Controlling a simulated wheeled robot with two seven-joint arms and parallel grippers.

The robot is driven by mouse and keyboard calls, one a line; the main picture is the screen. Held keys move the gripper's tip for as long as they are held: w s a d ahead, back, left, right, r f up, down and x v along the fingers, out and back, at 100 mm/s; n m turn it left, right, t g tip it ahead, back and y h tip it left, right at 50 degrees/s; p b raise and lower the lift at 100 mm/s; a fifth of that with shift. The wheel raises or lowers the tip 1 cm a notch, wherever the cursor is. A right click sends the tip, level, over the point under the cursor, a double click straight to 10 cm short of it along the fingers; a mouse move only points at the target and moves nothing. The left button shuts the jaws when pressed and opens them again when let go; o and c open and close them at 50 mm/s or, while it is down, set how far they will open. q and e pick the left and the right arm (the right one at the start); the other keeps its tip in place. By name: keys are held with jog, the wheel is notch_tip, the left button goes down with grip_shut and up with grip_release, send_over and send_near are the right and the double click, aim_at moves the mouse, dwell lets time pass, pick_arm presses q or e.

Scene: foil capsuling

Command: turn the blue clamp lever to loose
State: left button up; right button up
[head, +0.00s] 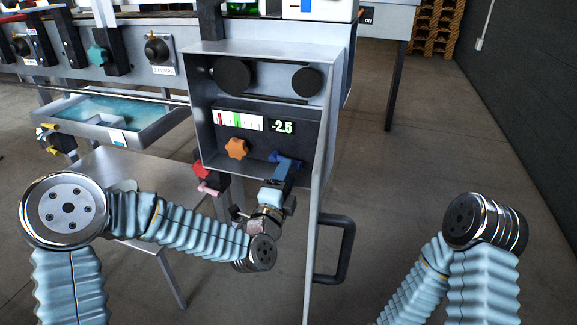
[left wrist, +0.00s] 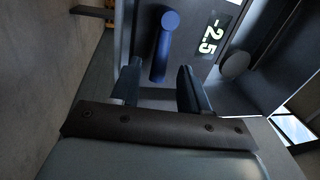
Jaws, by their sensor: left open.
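The blue clamp lever (head: 275,156) is on the lower right of the grey control box's inner panel, partly hidden by my left gripper (head: 286,165). In the left wrist view the lever (left wrist: 162,45) is a blue bar with a round end. Its free end reaches into the gap between the two dark fingers of my left gripper (left wrist: 158,70), which is open. Space shows on both sides of the lever, so it does not look gripped. My right gripper is out of the head view; only part of that arm shows.
The orange star knob (head: 236,148) and the -2.5 display (head: 282,127) sit near the lever. The open door (head: 325,150) with a black handle (head: 345,250) stands right of my left gripper. A red knob (head: 201,170) is at the box's lower left.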

pick_arm(q)
jog(key=shift+x, duration=1.25)
grip_shut()
